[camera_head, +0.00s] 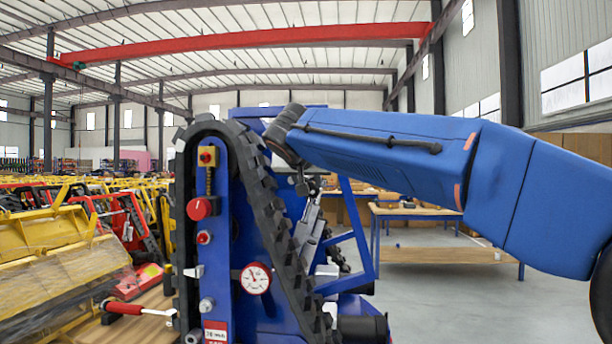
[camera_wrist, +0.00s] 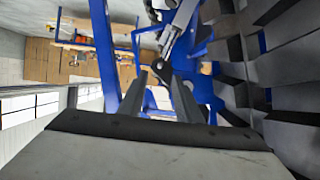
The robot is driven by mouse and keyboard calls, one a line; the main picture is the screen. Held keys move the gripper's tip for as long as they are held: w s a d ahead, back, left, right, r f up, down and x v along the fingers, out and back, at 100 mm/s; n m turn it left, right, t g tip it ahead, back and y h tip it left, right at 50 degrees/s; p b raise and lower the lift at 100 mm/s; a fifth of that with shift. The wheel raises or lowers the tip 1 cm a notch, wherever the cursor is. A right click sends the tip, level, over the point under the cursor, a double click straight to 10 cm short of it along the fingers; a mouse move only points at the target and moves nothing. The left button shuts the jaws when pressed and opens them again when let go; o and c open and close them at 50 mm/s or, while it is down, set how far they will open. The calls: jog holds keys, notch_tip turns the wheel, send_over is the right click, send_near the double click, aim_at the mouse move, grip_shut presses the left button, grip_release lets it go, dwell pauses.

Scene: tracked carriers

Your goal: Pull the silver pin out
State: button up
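My gripper (camera_head: 306,186) hangs below the dark wrist at the end of my blue arm, beside the right run of the carrier's black track. Its dark fingers (camera_wrist: 172,76) show in the wrist view, with their tips close to a silver rod-like part (camera_wrist: 176,36). I cannot tell whether they touch it, or whether they are open. On the blue side plate in the head view, a small silver piece (camera_head: 194,271) sticks out at the left edge. Silver round ends (camera_head: 206,305) show below it. I cannot tell for sure which of these is the silver pin.
The blue carrier's track (camera_head: 262,185) loops close to my gripper. Yellow machines (camera_head: 45,245) crowd the left. A wooden table (camera_head: 425,211) stands behind; floor at right is clear.

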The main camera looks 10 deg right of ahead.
aim_at(312, 192)
jog(key=x, duration=0.7)
jog(key=shift+w+d+f, duration=0.1)
jog(key=shift+w+f, duration=0.1)
jog(key=shift+w, duration=0.1)
grip_shut()
